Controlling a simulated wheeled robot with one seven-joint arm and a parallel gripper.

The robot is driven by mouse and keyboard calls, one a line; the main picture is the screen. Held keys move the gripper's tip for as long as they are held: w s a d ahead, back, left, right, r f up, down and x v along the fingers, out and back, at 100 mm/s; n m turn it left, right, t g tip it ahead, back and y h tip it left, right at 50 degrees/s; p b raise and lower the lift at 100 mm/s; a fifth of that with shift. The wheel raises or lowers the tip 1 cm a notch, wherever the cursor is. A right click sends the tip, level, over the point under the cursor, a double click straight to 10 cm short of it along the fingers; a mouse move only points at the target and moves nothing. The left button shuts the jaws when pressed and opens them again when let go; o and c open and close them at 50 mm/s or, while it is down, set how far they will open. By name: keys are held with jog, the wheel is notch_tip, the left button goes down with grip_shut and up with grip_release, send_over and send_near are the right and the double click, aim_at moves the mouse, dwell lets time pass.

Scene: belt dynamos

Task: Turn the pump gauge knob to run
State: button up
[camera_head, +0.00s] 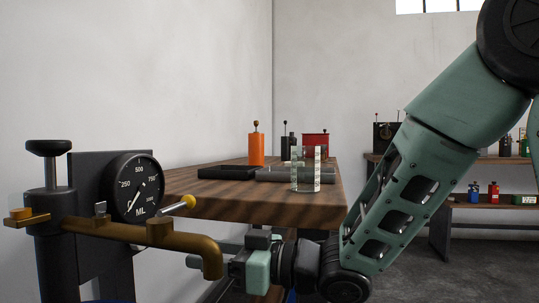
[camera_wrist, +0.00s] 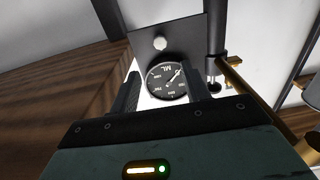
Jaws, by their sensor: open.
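The black round pump gauge (camera_head: 136,187), with white numbers and a white needle, is on a dark upright plate at the left of the head view. In the wrist view, the gauge (camera_wrist: 168,81) appears upside down between my fingers. A pale round knob (camera_wrist: 160,43) is on the plate beside the gauge, above it in that picture. I cannot read any run mark. My gripper (camera_head: 207,254) is open and empty, low in front of the bench and right of the brass pipe. Its fingers (camera_wrist: 163,76) point toward the plate, apart from the knob.
The wooden bench (camera_head: 245,205) is behind my gripper and holds a glass beaker (camera_head: 306,172) and an orange can (camera_head: 256,148). Shelves (camera_head: 490,160) stand at right.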

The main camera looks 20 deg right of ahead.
notch_tip(320, 180, up, 8)
jog(key=s+d+f+m+g+h+p, duration=0.1)
jog(key=s+d+m+h+p, duration=0.15)
jog(key=h+p, duration=0.9)
jog(key=s+r+g+p, duration=0.6)
jog(key=s+p, duration=0.6)
jog(key=p, duration=0.7)
jog(key=shift+s+d+r+m+g+h+p, duration=0.35)
jog(key=shift+s+d+r+g+h, duration=0.1)
jog(key=shift+r, duration=0.75)
